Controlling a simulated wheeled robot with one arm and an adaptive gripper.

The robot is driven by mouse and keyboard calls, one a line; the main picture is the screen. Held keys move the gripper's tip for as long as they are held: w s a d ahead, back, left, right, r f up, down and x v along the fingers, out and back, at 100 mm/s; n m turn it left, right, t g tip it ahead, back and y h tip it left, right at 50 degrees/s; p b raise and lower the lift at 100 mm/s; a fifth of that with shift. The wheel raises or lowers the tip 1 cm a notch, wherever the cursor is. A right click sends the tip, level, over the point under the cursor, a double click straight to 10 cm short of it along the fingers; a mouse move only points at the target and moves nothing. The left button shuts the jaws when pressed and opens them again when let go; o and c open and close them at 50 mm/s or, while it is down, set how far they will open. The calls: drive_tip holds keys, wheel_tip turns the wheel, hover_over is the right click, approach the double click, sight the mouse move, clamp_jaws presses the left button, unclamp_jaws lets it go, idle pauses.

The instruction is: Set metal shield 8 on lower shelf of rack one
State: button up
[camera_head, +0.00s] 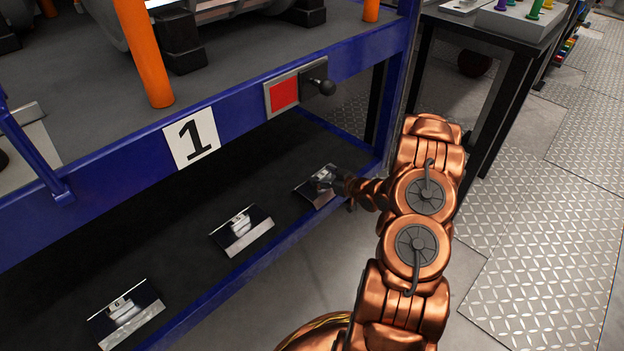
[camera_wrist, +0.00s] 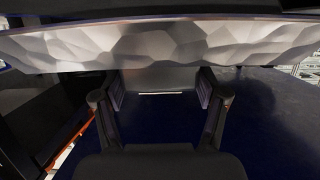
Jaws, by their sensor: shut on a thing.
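Rack one (camera_head: 192,143) has a blue frame and a "1" label. Its dark lower shelf (camera_head: 170,240) bears a row of metal shields. The shield at the right end (camera_head: 311,194) lies on or just over the shelf near its front edge; its number is unreadable. My gripper (camera_head: 332,181) reaches in from the right and is shut on this shield's raised middle part. In the wrist view, both fingers (camera_wrist: 160,108) flank a dark piece, below a wide grey faceted metal surface (camera_wrist: 160,45). Contact with the shelf is hard to tell.
A middle shield (camera_head: 243,233) and a shield marked 6 (camera_head: 124,315) lie to the left on the same shelf. The upper shelf's blue beam carries a red square (camera_head: 284,93) and black knob (camera_head: 321,87) above my gripper. A black table (camera_head: 500,35) stands at upper right.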

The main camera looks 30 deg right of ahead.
drive_tip(key=x, duration=0.3)
drive_tip(key=r+b+x, duration=0.1)
drive_tip(key=x, duration=0.1)
drive_tip(key=shift+w+d, duration=0.2)
drive_tip(key=shift+w, duration=0.15)
wheel_tip(320, 180, down, 4)
drive_tip(key=shift+r+b, duration=0.1)
drive_tip(key=shift+b, duration=0.9)
drive_tip(key=shift+r, duration=0.1)
drive_tip(key=o, duration=1.5)
